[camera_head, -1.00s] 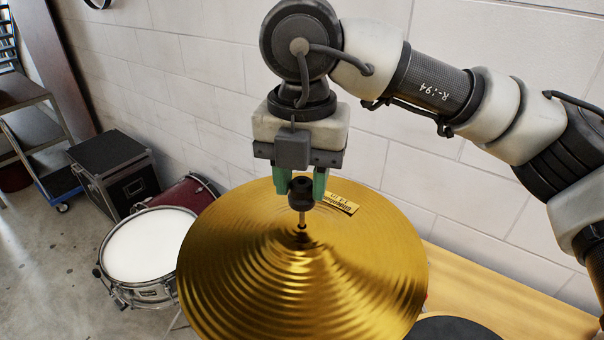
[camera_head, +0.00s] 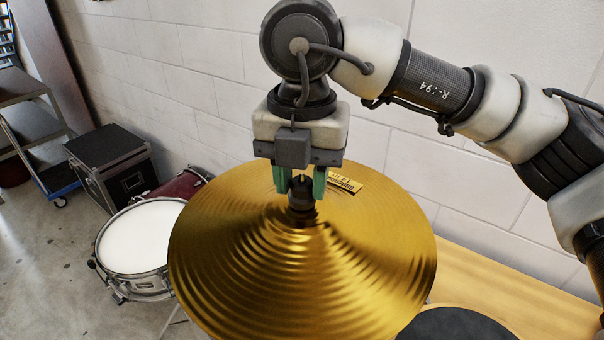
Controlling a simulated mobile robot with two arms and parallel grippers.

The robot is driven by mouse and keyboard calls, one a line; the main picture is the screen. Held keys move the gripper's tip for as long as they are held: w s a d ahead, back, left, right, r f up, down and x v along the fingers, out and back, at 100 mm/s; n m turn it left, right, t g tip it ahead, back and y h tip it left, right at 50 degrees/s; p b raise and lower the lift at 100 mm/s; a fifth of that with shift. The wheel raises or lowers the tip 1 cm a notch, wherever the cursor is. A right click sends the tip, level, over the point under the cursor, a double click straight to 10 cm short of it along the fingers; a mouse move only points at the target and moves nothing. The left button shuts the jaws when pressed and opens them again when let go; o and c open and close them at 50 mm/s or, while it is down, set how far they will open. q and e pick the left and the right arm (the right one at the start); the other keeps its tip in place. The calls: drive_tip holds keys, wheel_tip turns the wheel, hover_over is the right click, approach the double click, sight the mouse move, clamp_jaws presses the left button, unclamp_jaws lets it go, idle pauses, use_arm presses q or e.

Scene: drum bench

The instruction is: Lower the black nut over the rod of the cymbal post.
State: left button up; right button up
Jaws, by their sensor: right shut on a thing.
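The black nut (camera_head: 301,192) is between the green fingers of my right gripper (camera_head: 300,186), which is shut on it. The nut is upright and low, just over the centre of the gold cymbal (camera_head: 300,270). The rod of the cymbal post is mostly hidden by the nut and gripper; a small tip seems to show above the nut. Whether the nut touches what is under it I cannot tell. My left gripper is not in view.
A snare drum (camera_head: 139,238) and a black case (camera_head: 117,165) stand on the floor at left. A wooden bench (camera_head: 478,270) with a dark round pad (camera_head: 458,325) is at lower right. A white block wall (camera_head: 480,190) is behind.

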drive_tip(key=o, duration=1)
drive_tip(key=shift+r, duration=0.1)
drive_tip(key=shift+r, duration=0.35)
wheel_tip(320, 180, up, 9)
drive_tip(key=shift+b, duration=1.1)
drive_tip(key=shift+r, duration=0.5)
